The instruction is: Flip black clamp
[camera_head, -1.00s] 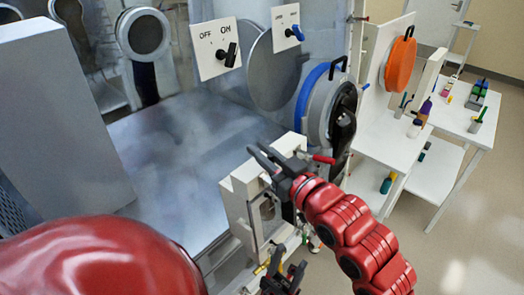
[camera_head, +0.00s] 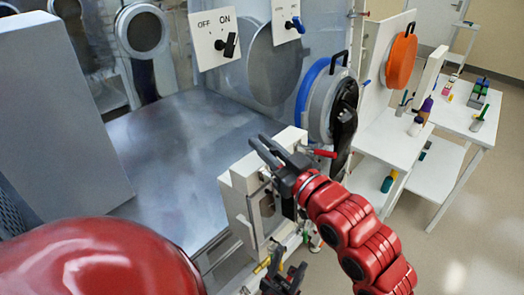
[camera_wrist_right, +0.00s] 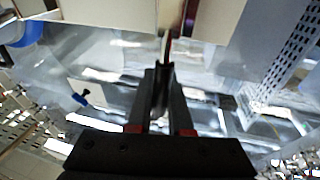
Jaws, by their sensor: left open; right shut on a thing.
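My right gripper (camera_head: 264,146) is over the top of the white latch block on the front frame. Its fingers are close together; in the right wrist view a thin dark piece, which I take for the black clamp (camera_wrist_right: 161,88), sits between them. In the head view the fingers hide most of that clamp. A red clamp handle (camera_head: 322,153) sticks out just right of the right gripper. My left gripper (camera_head: 289,268) is open, low at the bottom of the view, below the block and apart from the right gripper.
The white block (camera_head: 238,195) stands at the chamber's front edge. A blue-rimmed round port (camera_head: 312,88) lies behind, with an orange disc (camera_head: 401,58) further right. OFF/ON switch panels (camera_head: 213,38) are on the back wall. The metal chamber floor (camera_head: 180,140) is clear.

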